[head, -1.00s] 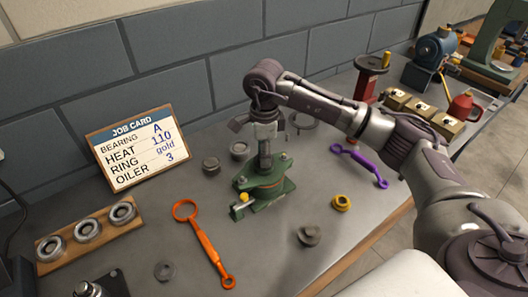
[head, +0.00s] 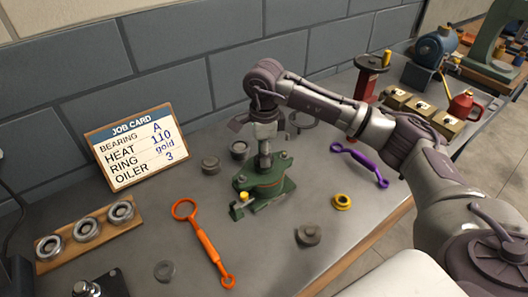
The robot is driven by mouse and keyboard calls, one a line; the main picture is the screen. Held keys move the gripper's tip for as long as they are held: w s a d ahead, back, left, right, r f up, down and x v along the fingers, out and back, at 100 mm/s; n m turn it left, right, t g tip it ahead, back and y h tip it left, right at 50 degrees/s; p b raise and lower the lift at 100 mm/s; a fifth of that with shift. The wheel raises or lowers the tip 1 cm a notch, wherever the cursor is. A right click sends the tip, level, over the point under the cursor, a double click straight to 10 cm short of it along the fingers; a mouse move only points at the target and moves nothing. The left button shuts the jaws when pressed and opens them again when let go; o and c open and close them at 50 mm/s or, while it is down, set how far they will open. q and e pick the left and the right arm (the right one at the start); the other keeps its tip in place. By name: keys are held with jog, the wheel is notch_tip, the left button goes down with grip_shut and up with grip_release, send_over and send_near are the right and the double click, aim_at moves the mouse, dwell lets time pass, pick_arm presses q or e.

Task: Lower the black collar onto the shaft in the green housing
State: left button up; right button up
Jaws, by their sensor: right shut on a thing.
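The green housing (head: 266,190) stands on the bench near the middle of the head view, with the grey shaft (head: 264,156) upright in it. My right gripper (head: 264,138) points down directly above the housing, at the top of the shaft. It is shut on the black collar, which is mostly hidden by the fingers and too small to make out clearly. I cannot tell whether the collar touches the shaft or how far it is around it. My left gripper is not in view.
Dark round parts (head: 239,150) stand behind and left of the housing; another (head: 308,234) lies in front. An orange wrench (head: 203,240), a purple wrench (head: 360,163) and a yellow ring (head: 342,202) lie around it. The job card (head: 132,147) and a wooden bearing rack (head: 62,263) are left.

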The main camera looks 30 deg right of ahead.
jog(key=o, duration=1.2)
jog(key=shift+c, duration=0.2)
jog(key=shift+r, duration=0.1)
notch_tip(320, 180, up, 7)
jog(key=p, duration=0.3)
jog(key=shift+f+p, duration=0.2)
jog(key=shift+p, duration=0.2)
